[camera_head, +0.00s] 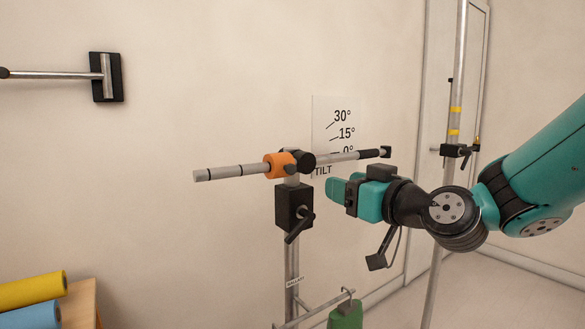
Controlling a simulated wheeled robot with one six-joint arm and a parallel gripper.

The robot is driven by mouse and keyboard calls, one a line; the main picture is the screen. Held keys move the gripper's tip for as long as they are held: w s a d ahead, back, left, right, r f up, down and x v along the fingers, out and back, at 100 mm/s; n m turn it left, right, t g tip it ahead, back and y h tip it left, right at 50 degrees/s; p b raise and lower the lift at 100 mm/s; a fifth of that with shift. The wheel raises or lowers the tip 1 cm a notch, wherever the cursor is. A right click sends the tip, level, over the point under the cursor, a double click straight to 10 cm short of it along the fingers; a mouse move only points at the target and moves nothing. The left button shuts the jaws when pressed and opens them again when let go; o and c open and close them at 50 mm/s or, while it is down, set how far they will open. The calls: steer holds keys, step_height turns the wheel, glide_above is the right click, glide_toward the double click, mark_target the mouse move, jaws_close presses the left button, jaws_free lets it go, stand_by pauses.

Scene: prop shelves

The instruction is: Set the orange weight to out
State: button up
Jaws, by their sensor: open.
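The orange weight (280,165) is a short collar around a grey horizontal bar (229,172). It sits next to the black pivot (303,161) on top of the stand, on the left side of it. Dark ring marks show on the bar towards its left end. My gripper (332,190) is to the right of the stand and a little below the bar, pointing left. It is open and apart from the weight. The gap between its fingers is hard to make out from this side.
A black clamp with a lever (294,207) is on the stand post below the bar. A tilt scale card (338,125) hangs on the wall behind. A tall pole (447,110) stands at the right. A green object (346,315) hangs low. Yellow (32,290) and blue (30,314) rolls lie bottom left.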

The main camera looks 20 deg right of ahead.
mark_target(292, 169)
steer(key=p+x, duration=1)
steer(key=p, duration=0.1)
steer(key=p+x, duration=0.5)
steer(key=p, duration=0.1)
steer(key=shift+w+r, duration=0.15)
steer(key=shift+r, duration=0.1)
steer(key=shift+w+a+f+p, duration=0.1)
steer(key=shift+w+p, duration=0.15)
steer(key=shift+w, duration=0.1)
steer(key=shift+w+a+f+p, duration=0.1)
steer(key=shift+w+f+p, duration=0.1)
steer(key=shift+w, duration=0.1)
jaws_close()
